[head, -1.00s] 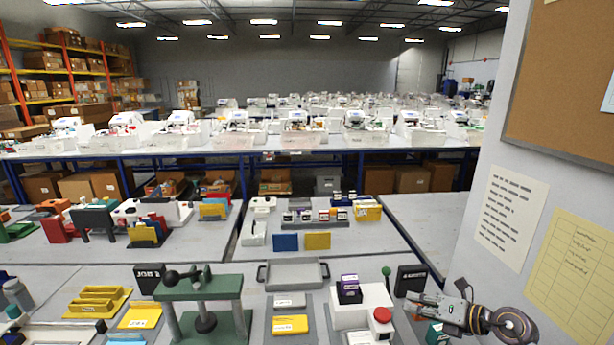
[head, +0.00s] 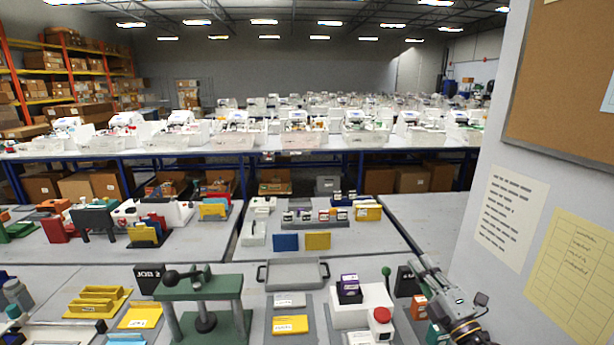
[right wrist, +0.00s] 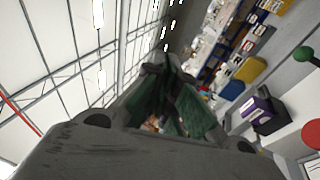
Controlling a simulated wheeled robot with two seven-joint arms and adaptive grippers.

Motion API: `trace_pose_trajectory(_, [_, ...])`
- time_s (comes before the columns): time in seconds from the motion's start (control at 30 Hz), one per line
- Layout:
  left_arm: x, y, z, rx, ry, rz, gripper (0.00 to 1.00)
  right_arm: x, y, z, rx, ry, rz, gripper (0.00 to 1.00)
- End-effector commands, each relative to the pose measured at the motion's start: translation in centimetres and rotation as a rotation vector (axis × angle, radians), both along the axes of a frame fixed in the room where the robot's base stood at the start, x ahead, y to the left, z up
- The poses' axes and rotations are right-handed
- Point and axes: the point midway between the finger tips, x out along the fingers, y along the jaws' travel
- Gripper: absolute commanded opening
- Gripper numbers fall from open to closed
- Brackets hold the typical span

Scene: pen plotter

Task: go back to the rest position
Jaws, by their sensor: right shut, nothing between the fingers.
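My right gripper (head: 421,264) is at the right side of the bench, beside the grey partition wall, pointing up and to the left. It also shows in the right wrist view (right wrist: 168,85), with its fingers together and nothing held between them. It is apart from the white device (head: 362,305) with the red button (head: 381,315) to its left. It partly covers a black box (head: 405,281) behind it. My left gripper is not in view.
A green knob (head: 386,271) stands between the white device and the black box. Small orange (head: 419,306) and green boxes sit below my right gripper. A green press (head: 205,300), a grey tray (head: 293,273) and yellow holders (head: 98,302) stand further left.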

Motion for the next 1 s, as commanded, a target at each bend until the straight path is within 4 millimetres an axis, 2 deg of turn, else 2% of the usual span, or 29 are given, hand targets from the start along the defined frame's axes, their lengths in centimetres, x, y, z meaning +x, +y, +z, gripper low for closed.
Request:
trace_pose_trajectory(0.27, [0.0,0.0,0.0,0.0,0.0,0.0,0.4,-0.8,-2.8,-0.8,0.274,0.06,-0.149,0.0])
trace_pose_trajectory(0.47, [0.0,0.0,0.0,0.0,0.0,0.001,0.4,-1.7,-4.7,-2.8,0.462,0.139,-0.258,0.0])
trace_pose_trajectory(0.73, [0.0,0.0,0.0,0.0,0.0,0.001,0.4,-3.5,-6.4,-7.0,0.695,0.289,-0.405,0.0])
trace_pose_trajectory(1.0, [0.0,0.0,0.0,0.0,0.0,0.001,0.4,-6.3,-6.3,-12.5,0.899,0.491,-0.545,0.0])
